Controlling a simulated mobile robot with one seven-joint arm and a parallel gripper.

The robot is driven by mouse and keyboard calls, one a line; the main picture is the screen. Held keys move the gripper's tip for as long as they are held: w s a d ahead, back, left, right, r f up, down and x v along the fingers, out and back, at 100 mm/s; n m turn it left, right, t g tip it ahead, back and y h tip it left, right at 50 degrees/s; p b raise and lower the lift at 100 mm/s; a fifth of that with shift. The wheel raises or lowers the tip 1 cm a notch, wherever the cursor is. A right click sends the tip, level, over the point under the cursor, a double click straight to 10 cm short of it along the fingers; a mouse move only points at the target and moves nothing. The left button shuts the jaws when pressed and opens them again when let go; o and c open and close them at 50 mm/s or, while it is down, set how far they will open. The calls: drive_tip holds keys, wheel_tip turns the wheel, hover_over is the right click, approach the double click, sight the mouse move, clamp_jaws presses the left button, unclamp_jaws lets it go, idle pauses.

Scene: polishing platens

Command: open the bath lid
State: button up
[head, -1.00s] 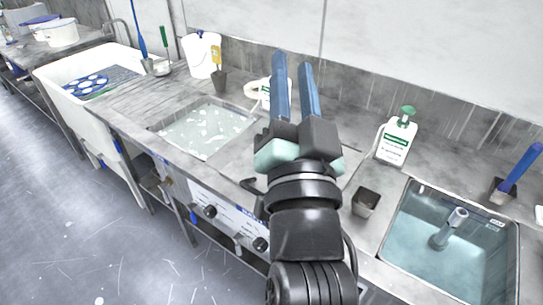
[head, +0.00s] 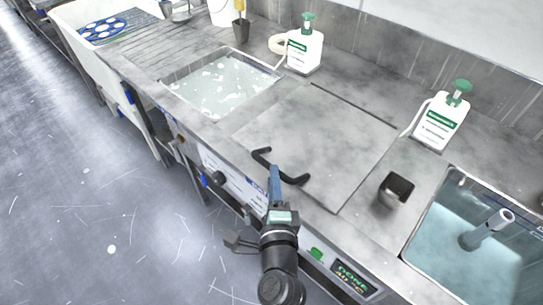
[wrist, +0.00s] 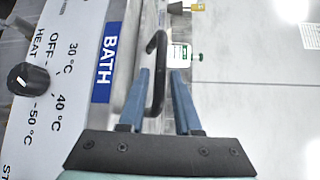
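The bath lid (head: 315,135) is a flat grey metal panel lying shut, level with the counter, in the head view. Its black bar handle (head: 290,178) is at the lid's front edge. My gripper (head: 274,172) is at the handle. In the wrist view the handle (wrist: 158,70) shows between the two blue fingers of my gripper (wrist: 160,82), which stand apart with gaps on both sides. I cannot tell how deep the handle sits between them. A blue BATH label (wrist: 107,62) is on the front panel beside it.
An open basin of foamy water (head: 222,85) lies left of the lid, and a blue water basin (head: 470,245) lies right. A small dark cup (head: 396,190) and pump bottles (head: 305,48) (head: 440,120) stand on the counter. A knob (wrist: 30,79) sticks out of the front panel.

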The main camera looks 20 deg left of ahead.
sight(272, 159)
drive_tip(key=x, duration=0.7)
drive_tip(key=shift+c, duration=0.2)
clamp_jaws()
drive_tip(key=shift+d, duration=0.1)
idle(1.1)
